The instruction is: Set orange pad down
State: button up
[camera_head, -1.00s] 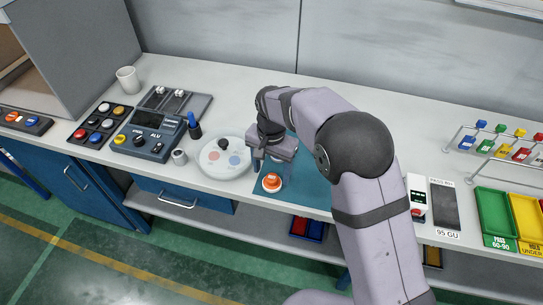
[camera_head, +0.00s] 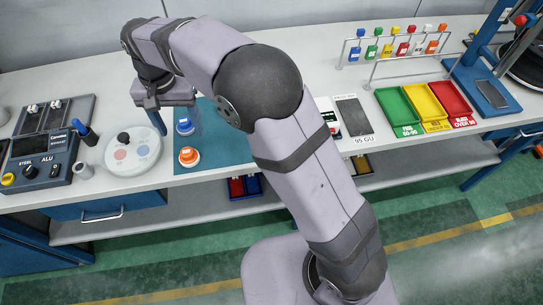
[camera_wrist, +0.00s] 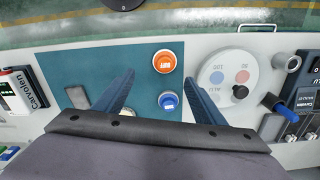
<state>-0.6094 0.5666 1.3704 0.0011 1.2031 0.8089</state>
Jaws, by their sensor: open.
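The orange pad (camera_head: 189,156) is a round orange-topped piece with a white rim. It sits near the front edge of the teal mat (camera_head: 222,150); it also shows in the wrist view (camera_wrist: 164,62). A similar blue pad (camera_head: 184,126) is on the mat just behind it and shows in the wrist view (camera_wrist: 168,101). My gripper (camera_wrist: 160,80) is open with nothing between its fingers. In the head view my gripper (camera_head: 172,120) hangs above the mat's left part, behind and left of the orange pad. A cream round thing (camera_wrist: 127,112) is partly hidden by a finger.
A round white dish (camera_head: 132,150) with coloured spots and a black knob stands left of the mat. A tester (camera_head: 40,158) and a small cup (camera_head: 88,141) are further left. Green, yellow and red trays (camera_head: 426,105) and a rack (camera_head: 395,45) of coloured pieces are right.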

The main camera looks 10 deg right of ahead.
jog(key=s+d+f, duration=0.1)
jog(key=s+d, duration=0.2)
jog(key=d, duration=0.5)
jog(key=s+d+f+n, duration=0.1)
jog(key=s+d, duration=0.3)
jog(key=d, duration=0.3)
jog(key=s+d+f, duration=0.1)
jog(key=s+d, duration=0.2)
jog(key=d, duration=0.5)
jog(key=s+d+f+n, duration=0.1)
jog(key=s+d+f, duration=0.2)
jog(key=s+d, duration=0.2)
jog(key=s, duration=0.2)
jog(key=shift+s, duration=0.4)
jog(key=shift+a+f, duration=0.1)
jog(key=shift+f, duration=0.05)
notch_tip(320, 180, down, 10)
jog(key=b, duration=0.9)
jog(key=shift+r+b, duration=0.25)
jog(key=shift+b, duration=0.05)
